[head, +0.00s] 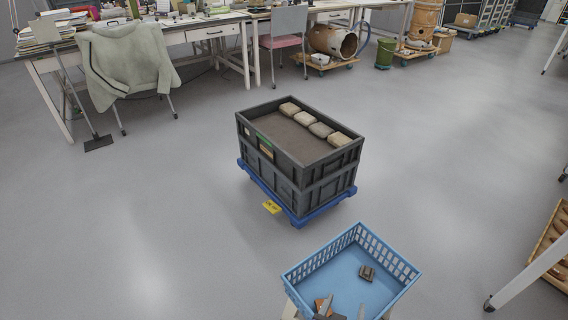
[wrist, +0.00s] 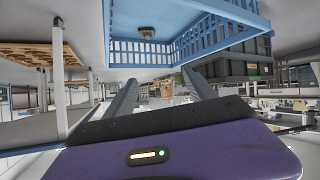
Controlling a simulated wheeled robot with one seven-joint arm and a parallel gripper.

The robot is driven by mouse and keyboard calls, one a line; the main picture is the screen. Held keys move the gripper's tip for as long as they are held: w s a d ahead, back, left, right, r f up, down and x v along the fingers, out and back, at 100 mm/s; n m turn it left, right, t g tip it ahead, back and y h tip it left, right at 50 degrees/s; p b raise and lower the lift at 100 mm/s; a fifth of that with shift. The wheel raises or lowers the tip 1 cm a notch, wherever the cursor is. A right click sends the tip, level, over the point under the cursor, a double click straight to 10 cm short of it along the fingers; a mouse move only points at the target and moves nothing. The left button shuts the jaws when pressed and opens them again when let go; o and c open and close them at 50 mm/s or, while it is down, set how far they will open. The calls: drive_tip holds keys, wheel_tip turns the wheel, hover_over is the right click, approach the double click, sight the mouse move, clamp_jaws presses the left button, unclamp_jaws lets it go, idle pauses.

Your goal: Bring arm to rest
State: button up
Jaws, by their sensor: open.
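My gripper (wrist: 160,76) shows in the wrist view with its two fingers apart and nothing visible between them. That view looks turned over, and the blue basket (wrist: 210,45) fills its upper part, beyond the fingertips. A small dark sherd (wrist: 147,33) shows at the basket. In the head view the blue basket (head: 300,272) stands at the bottom right of centre. A small brown-grey sherd (head: 367,272) lies on its floor.
A dark grey crate (head: 290,180) on a blue dolly (head: 300,218) stands beyond the basket, with several stone-like blocks (head: 320,130) along one side. A cluttered desk (head: 200,22) and a chair with a draped jacket (head: 130,62) are behind. Open grey floor (head: 140,230) lies left.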

drive_tip(key=a+r+n+t+y, duration=0.2)
drive_tip(key=a+n+y, duration=0.2)
drive_tip(key=a, duration=0.1)
drive_tip(key=s+r+n+t+y+b, duration=0.1)
drive_tip(key=s+r+n+y+b, duration=0.2)
drive_tip(key=s, duration=0.5)
drive_tip(key=s+d+r+m+t+b, duration=0.1)
drive_tip(key=s+d+r+b, duration=0.2)
drive_tip(key=s, duration=0.4)
drive_tip(key=s+d+r+m+t+b, duration=0.15)
drive_tip(key=s+d+r, duration=0.25)
drive_tip(key=s, duration=0.4)
drive_tip(key=s+d+f+g+h+b, duration=0.1)
drive_tip(key=s+d+f+g+b, duration=0.15)
drive_tip(key=s, duration=0.45)
wheel_tip(320, 180, up, 33)
drive_tip(key=t+p, duration=0.1)
drive_tip(key=p, duration=3.1)
drive_tip(key=shift+d+m, duration=0.25)
drive_tip(key=shift+m, duration=0.1)
drive_tip(key=shift+r, duration=0.1)
